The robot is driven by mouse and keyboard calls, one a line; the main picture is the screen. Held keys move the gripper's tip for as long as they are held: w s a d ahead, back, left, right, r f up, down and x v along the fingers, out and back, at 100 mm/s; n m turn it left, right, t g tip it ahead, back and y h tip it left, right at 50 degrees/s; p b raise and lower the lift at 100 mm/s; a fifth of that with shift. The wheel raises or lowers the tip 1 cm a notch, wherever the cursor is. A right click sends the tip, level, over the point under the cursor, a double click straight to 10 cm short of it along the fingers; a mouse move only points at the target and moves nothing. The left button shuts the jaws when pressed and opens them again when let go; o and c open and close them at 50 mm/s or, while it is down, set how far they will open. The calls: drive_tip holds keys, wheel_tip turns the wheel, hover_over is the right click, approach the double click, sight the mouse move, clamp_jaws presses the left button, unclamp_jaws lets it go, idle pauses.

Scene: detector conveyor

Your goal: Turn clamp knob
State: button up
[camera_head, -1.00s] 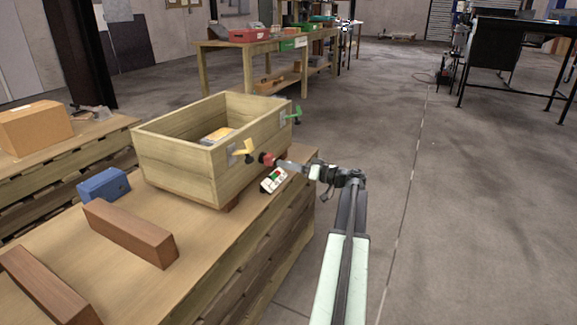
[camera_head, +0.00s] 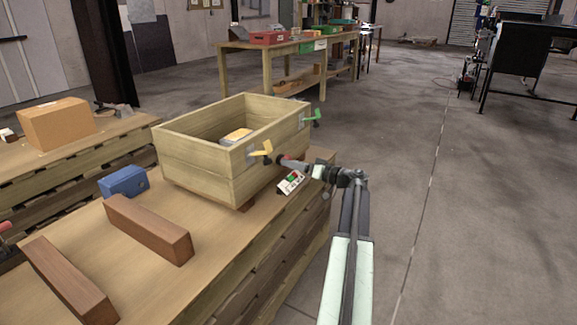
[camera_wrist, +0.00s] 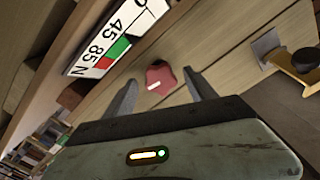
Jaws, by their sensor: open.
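A red lobed knob (camera_wrist: 161,76) with a white mark is on the side of the wooden crate in the wrist view. It also shows as a small red spot (camera_head: 285,157) in the head view. My gripper (camera_wrist: 160,79) is open, with one finger on each side of the knob. I cannot tell whether the fingers touch it. In the head view my gripper (camera_head: 296,164) reaches the crate's near right side. A yellow clamp (camera_head: 262,152) is beside the knob; its lever and black knob (camera_wrist: 303,62) show at right in the wrist view.
The wooden crate (camera_head: 187,158) stands on a pallet-like bench. A green clamp (camera_head: 312,117) is farther along it. A label panel with green and red patches (camera_wrist: 117,40) sits close to my left finger. Wooden blocks and a blue box (camera_head: 124,182) lie left.

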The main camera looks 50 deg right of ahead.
drive_tip(key=shift+x, duration=1.35)
drive_tip(key=c, duration=1.4)
drive_tip(key=shift+m, duration=0.3)
drive_tip(key=shift+m, duration=2.6)
drive_tip(key=o, duration=1.4)
drive_tip(key=shift+s, duration=0.1)
